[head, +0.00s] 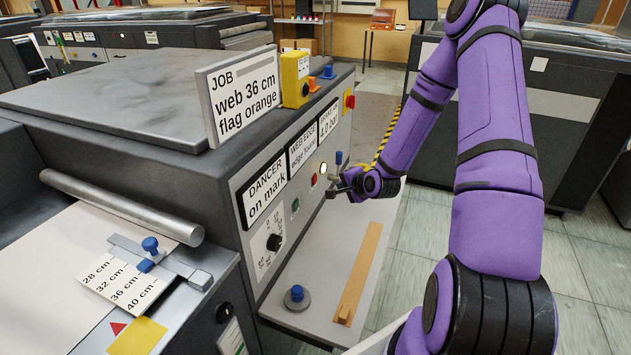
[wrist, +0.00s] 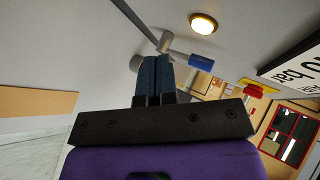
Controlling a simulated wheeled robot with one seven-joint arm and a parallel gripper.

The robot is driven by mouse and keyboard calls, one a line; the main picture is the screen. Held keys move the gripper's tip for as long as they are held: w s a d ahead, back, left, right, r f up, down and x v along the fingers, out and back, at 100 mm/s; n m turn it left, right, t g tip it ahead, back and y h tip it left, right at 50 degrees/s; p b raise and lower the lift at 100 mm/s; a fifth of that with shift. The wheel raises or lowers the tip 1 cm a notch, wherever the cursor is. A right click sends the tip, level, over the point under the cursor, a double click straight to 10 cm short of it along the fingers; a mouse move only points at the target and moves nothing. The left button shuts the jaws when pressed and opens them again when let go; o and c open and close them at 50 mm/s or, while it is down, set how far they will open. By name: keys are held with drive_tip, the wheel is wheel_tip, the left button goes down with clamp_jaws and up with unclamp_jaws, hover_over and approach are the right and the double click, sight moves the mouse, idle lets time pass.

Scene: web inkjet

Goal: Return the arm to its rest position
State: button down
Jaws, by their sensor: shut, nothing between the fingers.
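My purple arm (head: 497,120) reaches out from the lower right of the head view toward the front panel of the dark grey machine. My gripper (head: 334,190) is at the panel, below the display signs. In the wrist view the two dark blue fingers (wrist: 154,75) are together, with nothing seen between them. Just beyond their tips is a grey metal lever with a blue end (wrist: 200,62). I cannot tell whether the fingertips touch it. The blue end also shows in the head view (head: 338,157), above the gripper.
A lit round lamp (head: 323,168) is on the panel near the gripper. The shelf below holds a blue-knobbed puck (head: 297,297) and a tan strip (head: 358,275). A job sign (head: 240,95) and a yellow box (head: 294,78) stand on top. Tiled floor (head: 418,235) lies right of the shelf.

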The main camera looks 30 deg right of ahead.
idle(0.8)
drive_tip(key=s+a+r+n+g+h, duration=0.1)
drive_tip(key=s+a+r+n, duration=0.2)
drive_tip(key=r, duration=0.5)
drive_tip(key=s+a+r+n+g+h, duration=0.1)
drive_tip(key=s+a+r+n+g, duration=0.2)
drive_tip(key=r, duration=0.6)
drive_tip(key=s+a+r+n, duration=0.3)
drive_tip(key=r+n, duration=0.1)
drive_tip(key=r, duration=0.4)
drive_tip(key=s+a+r+n, duration=0.2)
drive_tip(key=s+r, duration=0.2)
drive_tip(key=s, duration=0.4)
drive_tip(key=s+a+r+n+g, duration=0.1)
drive_tip(key=s+a+r+n, duration=0.1)
drive_tip(key=s, duration=0.6)
drive_tip(key=s+a+r+n+g+y, duration=0.1)
drive_tip(key=s+a+r+n, duration=0.1)
drive_tip(key=s+a+r, duration=0.2)
drive_tip(key=shift+s+r, duration=1)
drive_tip(key=shift+s, duration=0.95)
